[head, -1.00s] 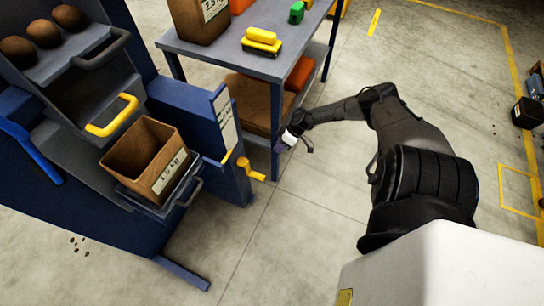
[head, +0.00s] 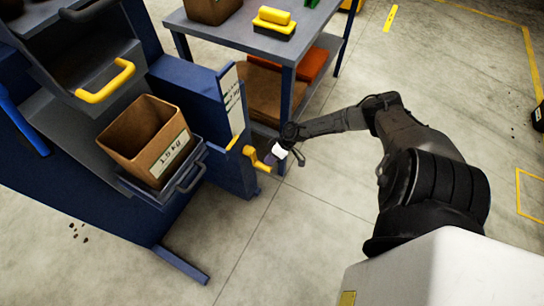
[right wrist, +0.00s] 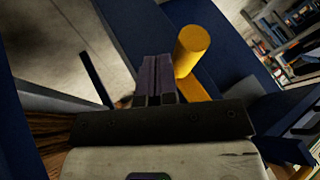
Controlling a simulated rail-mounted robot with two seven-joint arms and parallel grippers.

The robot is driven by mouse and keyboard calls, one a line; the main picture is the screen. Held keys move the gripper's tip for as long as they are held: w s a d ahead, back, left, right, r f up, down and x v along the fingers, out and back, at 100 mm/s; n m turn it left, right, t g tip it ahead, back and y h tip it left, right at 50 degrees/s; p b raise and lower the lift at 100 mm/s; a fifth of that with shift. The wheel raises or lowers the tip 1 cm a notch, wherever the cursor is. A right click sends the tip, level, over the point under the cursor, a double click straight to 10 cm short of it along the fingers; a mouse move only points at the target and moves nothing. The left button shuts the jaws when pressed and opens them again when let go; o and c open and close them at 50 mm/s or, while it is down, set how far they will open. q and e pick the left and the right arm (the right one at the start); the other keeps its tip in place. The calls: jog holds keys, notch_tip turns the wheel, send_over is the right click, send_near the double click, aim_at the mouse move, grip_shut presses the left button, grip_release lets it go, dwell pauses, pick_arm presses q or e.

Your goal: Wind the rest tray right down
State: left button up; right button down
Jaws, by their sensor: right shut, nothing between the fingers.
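The rest tray (head: 135,188) is a dark tray on the grader's front. It carries an open brown box (head: 140,130) labelled 1.5 kg. A yellow crank (head: 262,160) sticks out of the blue post to the right of the tray, and its handle shows large in the right wrist view (right wrist: 192,50). My right gripper (head: 272,158) is at the crank handle in the head view. In the right wrist view its purple fingers (right wrist: 158,78) are together and empty, just left of the handle. I cannot tell whether they touch it. My left gripper is not in view.
A white scale plate (head: 232,98) stands on the post above the crank. A blue-grey table (head: 250,38) with a yellow-handled block (head: 273,20) stands behind my right gripper. A grader foot (head: 180,264) juts onto the floor.

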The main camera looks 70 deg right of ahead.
dwell(0.3)
jog(key=shift+a+r+y+p, duration=0.1)
jog(key=shift+a+y+p, duration=0.3)
jog(key=shift+a+p, duration=0.3)
jog(key=shift+d, duration=0.1)
